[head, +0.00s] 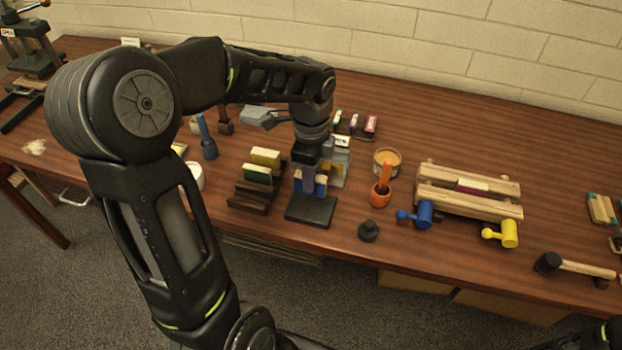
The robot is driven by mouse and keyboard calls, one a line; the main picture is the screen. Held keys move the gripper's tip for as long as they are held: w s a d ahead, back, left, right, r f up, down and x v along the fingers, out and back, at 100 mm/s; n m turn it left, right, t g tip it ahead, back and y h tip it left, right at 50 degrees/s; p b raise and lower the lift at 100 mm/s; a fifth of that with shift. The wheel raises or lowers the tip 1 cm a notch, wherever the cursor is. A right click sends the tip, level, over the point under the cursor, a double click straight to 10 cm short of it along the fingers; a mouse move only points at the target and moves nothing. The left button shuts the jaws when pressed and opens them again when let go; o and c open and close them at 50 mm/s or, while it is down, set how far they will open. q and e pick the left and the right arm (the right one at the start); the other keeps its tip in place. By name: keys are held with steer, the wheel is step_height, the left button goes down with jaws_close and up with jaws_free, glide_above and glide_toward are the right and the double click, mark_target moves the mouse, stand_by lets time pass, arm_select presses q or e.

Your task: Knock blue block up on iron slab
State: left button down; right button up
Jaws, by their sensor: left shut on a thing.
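The iron slab (311,210) is a dark, flat square plate near the front edge of the table. My left gripper (308,181) points down just over the slab and is shut on the blue block (321,187). Blue shows on both sides of a purple upright part that covers the block's middle. The block stands upright at the slab's back part; whether it touches the slab is hard to tell. My right gripper is not in view; only a dark piece of my right arm shows at the bottom right corner.
Left of the slab, a dark wooden rack (248,195) holds yellow and green blocks. A black-headed mallet (575,266) lies far right.

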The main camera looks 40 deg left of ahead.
arm_select(q)
steer(key=shift+f+b, duration=1.35)
steer(key=shift+f, duration=0.55)
steer(key=shift+f, duration=0.15)
steer(key=shift+f+b, duration=0.5)
steer(key=shift+r, duration=0.15)
steer(key=shift+r+p, duration=2.15)
steer(key=shift+r, duration=0.3)
steer(key=shift+f, duration=0.15)
